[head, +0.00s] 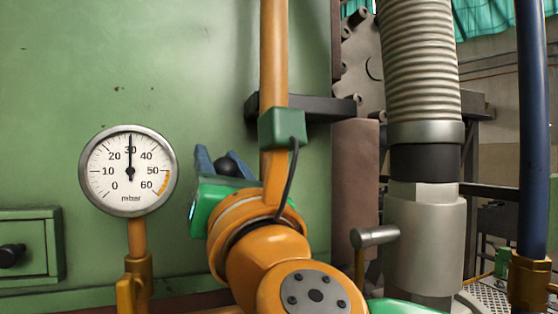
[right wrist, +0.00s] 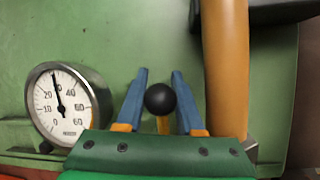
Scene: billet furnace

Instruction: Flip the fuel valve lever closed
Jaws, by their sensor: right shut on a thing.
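The fuel valve lever ends in a black ball knob (head: 226,167), seen just left of the yellow pipe. In the right wrist view the black knob (right wrist: 160,98) sits between two blue fingers, with a short piece of yellow stem (right wrist: 163,125) below it. My right gripper (head: 222,161) is shut on the lever around its knob end; its fingers also show in the right wrist view (right wrist: 158,95). My orange wrist hides the valve body and the lower lever. My left gripper is not in view.
A round pressure gauge (head: 128,171) reads about 30 mbar, left of my gripper. A vertical yellow pipe (head: 273,60) with a green box (head: 282,128) stands close on the right. A ribbed metal hose (head: 420,70) stands further right. The green panel (head: 150,60) lies behind.

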